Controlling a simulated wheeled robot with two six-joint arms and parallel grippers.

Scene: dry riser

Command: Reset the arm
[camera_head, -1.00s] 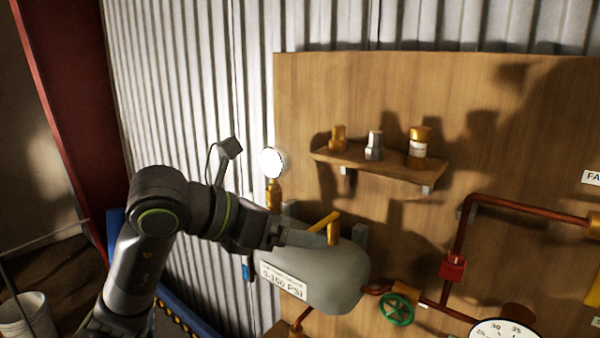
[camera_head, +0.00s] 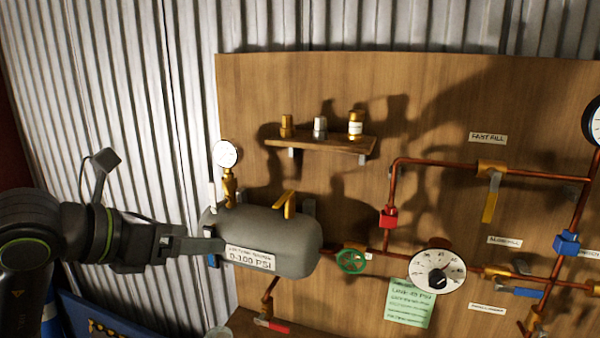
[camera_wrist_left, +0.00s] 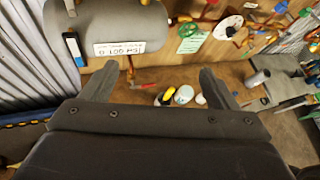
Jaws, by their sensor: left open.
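My left arm comes in from the left in the head view. My left gripper (camera_head: 200,243) is in front of the left end of the grey tank (camera_head: 285,238), which bears a 0-100 PSI label. In the left wrist view my left gripper (camera_wrist_left: 155,85) is open, its two fingers wide apart with nothing between them. Whether the gripper touches the tank cannot be told in the head view. My right gripper is not recognizable in these views.
A wooden board carries a small shelf (camera_head: 325,143) with fittings, copper pipes, a green handwheel (camera_head: 351,261), a round dial (camera_head: 437,271), a yellow lever (camera_head: 490,200) and a gauge (camera_head: 226,154). A green note (camera_head: 410,302) hangs below. Several small items lie beyond the fingers in the wrist view.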

